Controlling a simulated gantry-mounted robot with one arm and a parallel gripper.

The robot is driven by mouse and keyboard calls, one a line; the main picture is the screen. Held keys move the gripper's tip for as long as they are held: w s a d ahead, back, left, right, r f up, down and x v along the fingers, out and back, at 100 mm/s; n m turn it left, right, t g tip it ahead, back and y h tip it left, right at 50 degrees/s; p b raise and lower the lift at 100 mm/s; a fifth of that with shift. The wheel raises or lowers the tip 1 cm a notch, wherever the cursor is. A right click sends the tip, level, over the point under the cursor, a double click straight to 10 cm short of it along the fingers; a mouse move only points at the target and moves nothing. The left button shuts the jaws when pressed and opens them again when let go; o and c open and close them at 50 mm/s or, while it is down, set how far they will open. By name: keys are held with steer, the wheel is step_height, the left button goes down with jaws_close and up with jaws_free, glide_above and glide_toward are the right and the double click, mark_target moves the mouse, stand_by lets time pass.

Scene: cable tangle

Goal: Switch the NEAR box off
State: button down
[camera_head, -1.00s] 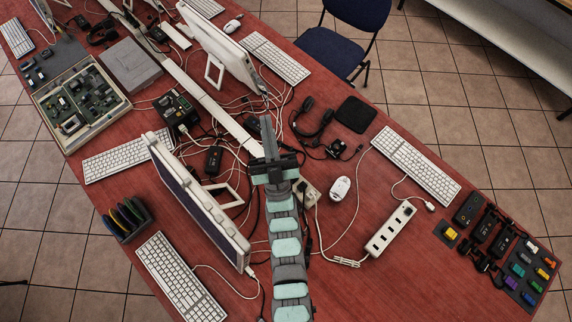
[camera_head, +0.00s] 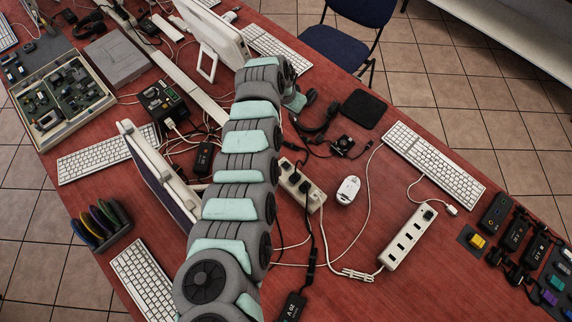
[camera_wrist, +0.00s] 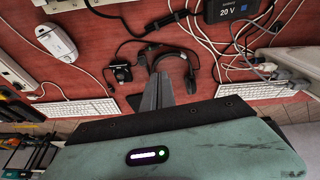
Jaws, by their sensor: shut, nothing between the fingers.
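No label in view reads NEAR, so I cannot tell which box bears that name. A white socket box (camera_head: 313,196) with black plugs lies right of my arm. A longer white strip (camera_head: 396,252) with dark slots and a black end piece lies farther right. A black box (camera_head: 163,101) with cables stands left of my arm. A black 20 V box (camera_wrist: 238,9) is at the top of the wrist view. No switch position is readable. My gripper (camera_wrist: 165,80) is shut and empty, its fingers over the red table by a black headset; in the head view my arm hides the fingers.
A monitor (camera_head: 160,175) stands left of my arm, another (camera_head: 212,35) behind. The headset (camera_head: 318,122) and a black pad (camera_head: 367,109) lie at the back. Bare table (camera_head: 345,292) shows at the front.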

mark_target(287, 165)
steer(key=s+a+m+g+y+b, duration=0.1)
steer(key=s+a+g, duration=0.3)
steer(key=s, duration=0.5)
steer(key=shift+a+r+m+y, duration=0.15)
steer(key=shift+r+m+y, duration=0.15)
steer(key=f, duration=0.4)
steer(key=s+d+f+b, duration=0.1)
steer(key=f, duration=0.9)
steer(key=shift+s+d, duration=0.2)
steer(key=shift+d, duration=0.05)
